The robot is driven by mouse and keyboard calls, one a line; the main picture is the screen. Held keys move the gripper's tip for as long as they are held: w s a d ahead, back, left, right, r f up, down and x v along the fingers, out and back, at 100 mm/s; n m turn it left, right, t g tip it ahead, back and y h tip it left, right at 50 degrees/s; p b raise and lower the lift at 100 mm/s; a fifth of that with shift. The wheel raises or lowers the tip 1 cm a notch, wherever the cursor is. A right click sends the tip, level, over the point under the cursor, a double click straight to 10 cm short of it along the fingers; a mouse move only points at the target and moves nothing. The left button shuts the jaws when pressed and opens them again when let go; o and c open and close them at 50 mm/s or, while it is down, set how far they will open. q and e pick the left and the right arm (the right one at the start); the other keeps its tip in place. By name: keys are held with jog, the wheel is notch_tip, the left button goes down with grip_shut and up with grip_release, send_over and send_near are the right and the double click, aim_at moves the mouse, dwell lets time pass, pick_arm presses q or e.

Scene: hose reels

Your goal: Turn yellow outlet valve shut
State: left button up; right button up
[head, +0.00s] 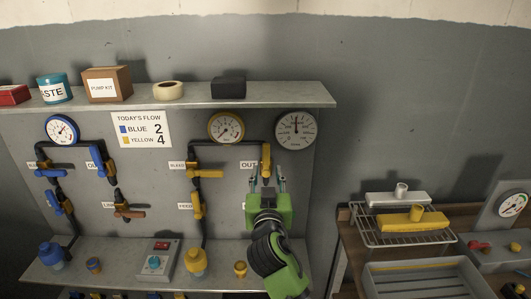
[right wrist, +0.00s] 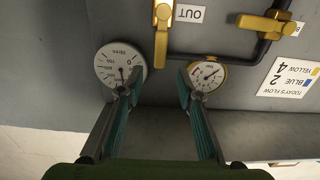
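In the right wrist view, which is upside down, the yellow outlet valve's handle (right wrist: 161,48) lies at the gap between the two fingertips of my right gripper (right wrist: 159,84). The fingers are open and empty, and I see no clear contact. My left gripper is not in view.
The yellow bleed valve (head: 207,173) and feed valve (head: 198,206) are to the left. The yellow gauge (head: 226,127) and large white gauge (head: 296,130) flank the outlet valve above. A shelf (head: 200,93) overhangs the panel. A lower ledge (head: 120,262) holds fittings.

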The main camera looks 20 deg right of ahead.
aim_at(266, 154)
jog(key=p+x, duration=0.2)
jog(key=x, duration=0.6)
jog(key=shift+w+d, duration=0.1)
jog(key=shift+w, duration=0.2)
jog(key=shift+p+x, duration=0.35)
jog(key=shift+x, duration=0.5)
jog(key=shift+f, duration=0.1)
grip_shut()
